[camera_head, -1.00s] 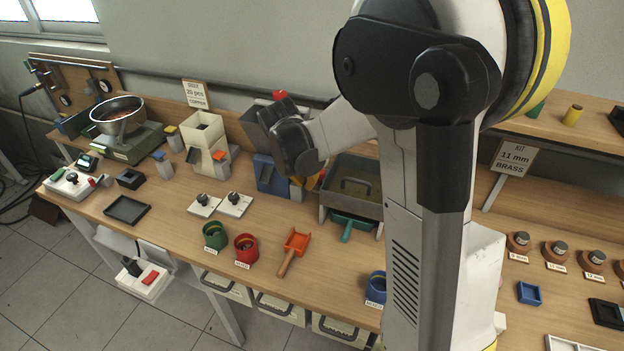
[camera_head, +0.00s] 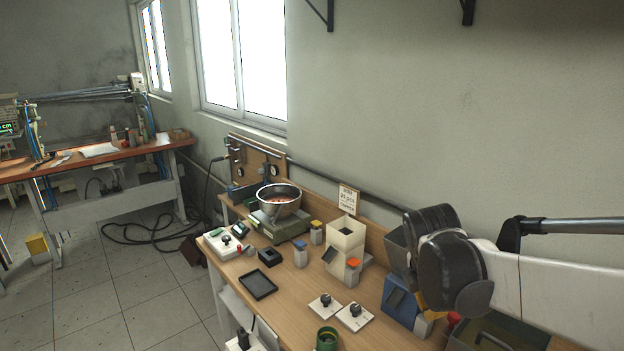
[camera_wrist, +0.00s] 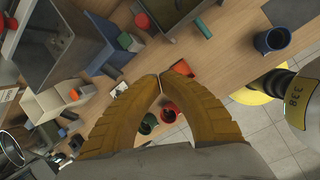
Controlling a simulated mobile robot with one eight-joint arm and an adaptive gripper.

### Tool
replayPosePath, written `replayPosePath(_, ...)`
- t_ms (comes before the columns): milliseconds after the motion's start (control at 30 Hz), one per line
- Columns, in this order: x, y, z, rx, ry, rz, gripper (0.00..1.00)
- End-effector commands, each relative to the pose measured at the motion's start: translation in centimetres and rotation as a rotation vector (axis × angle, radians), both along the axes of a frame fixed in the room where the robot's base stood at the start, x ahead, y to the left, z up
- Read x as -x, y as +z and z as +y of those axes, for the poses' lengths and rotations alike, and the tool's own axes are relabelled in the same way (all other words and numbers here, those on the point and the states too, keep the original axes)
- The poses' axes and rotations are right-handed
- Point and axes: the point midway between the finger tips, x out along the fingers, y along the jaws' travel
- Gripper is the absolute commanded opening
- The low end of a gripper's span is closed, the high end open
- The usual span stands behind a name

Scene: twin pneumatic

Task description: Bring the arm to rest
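My arm (camera_head: 560,295) reaches in from the right in the head view, over the bench, with its dark wrist joint (camera_head: 440,255) in front of a blue-based device. My gripper (camera_wrist: 164,74) shows in the wrist view as two yellow-brown fingers whose tips meet. I see nothing held between them. The bench top, a red cup (camera_wrist: 169,113) and a green cup (camera_wrist: 148,124) lie beyond the fingers. In the head view the gripper is mostly hidden behind the wrist.
The workbench (camera_head: 290,290) carries a metal bowl (camera_head: 279,202) on a green scale, a white hopper (camera_head: 345,240), a black tray (camera_head: 258,285) and two knob plates (camera_head: 355,316). Another bench (camera_head: 100,160) stands far left. Floor (camera_head: 130,285) between them is mostly clear, with a black cable (camera_head: 150,232).

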Motion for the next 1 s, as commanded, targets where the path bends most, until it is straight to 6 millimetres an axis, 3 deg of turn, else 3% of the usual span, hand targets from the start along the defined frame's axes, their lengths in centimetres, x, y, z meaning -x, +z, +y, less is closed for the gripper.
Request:
replayPosePath(100, 3.9, 0.0, 2.1, -0.162, -0.322, -0.164, 0.0)
replayPosePath(300, 9.6, -0.8, 5.4, -0.521, -0.919, -0.389, 0.0)
replayPosePath(500, 13.2, -2.5, 7.4, -0.813, -1.354, -0.476, 0.0)
replayPosePath(667, 14.1, -3.0, 8.0, -0.913, -1.501, -0.488, 0.0)
replayPosePath(1000, 14.1, -2.9, 8.0, -0.923, -1.517, -0.489, 0.0)
